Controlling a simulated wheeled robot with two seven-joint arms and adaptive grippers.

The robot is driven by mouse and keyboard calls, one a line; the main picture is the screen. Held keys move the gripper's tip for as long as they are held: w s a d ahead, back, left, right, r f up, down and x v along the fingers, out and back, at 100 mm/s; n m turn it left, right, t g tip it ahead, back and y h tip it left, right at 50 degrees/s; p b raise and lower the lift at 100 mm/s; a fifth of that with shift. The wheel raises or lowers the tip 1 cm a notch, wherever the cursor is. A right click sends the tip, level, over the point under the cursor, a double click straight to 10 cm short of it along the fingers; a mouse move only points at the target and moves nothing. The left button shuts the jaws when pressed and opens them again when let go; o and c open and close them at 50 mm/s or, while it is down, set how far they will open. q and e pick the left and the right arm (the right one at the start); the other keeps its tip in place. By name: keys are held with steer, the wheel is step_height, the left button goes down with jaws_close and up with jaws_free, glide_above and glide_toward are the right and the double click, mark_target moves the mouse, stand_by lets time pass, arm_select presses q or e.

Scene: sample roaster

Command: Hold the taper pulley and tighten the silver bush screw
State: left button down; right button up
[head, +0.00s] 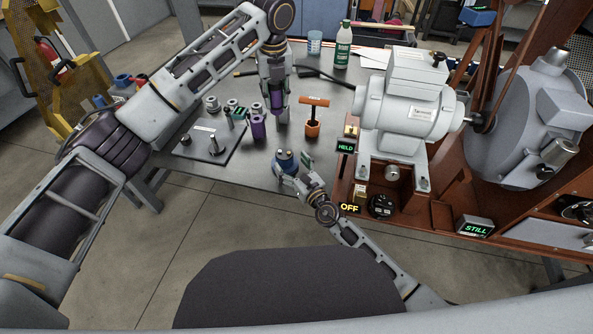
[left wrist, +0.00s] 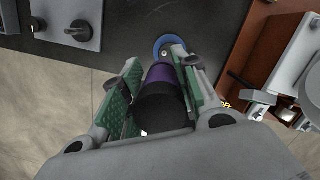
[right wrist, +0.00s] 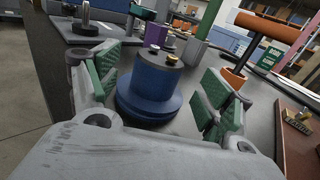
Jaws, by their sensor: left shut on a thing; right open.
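The blue taper pulley (head: 286,160) stands upright near the table's front edge. In the right wrist view the pulley (right wrist: 149,85) has a wide lower rim and small silver and brass-coloured screw heads on top. My right gripper (head: 291,169) is open, its green-padded fingers on either side of the pulley with gaps. My left gripper (head: 277,106) is shut on a purple-and-black driver (left wrist: 161,98), held above the table behind the pulley in the head view. In the left wrist view the pulley (left wrist: 168,41) shows beyond the driver, partly hidden. The driver's tip is hidden.
A purple holder (head: 259,128) and a dark plate with posts (head: 190,151) stand left of the pulley. An orange T-handled tool (head: 313,117) stands right of it. The grey motor (head: 407,105) and wooden frame block the right. Displays read HELD, OFF and STILL.

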mark_target(289, 160)
steer(key=shift+x, duration=1.75)
steer(key=shift+c, duration=0.2)
steer(key=c, duration=1.7)
steer(key=o, duration=1.6)
steer(key=shift+o, duration=0.2)
steer(key=shift+r+p, duration=0.25)
steer(key=shift+p, duration=0.05)
steer(key=c, duration=1.2)
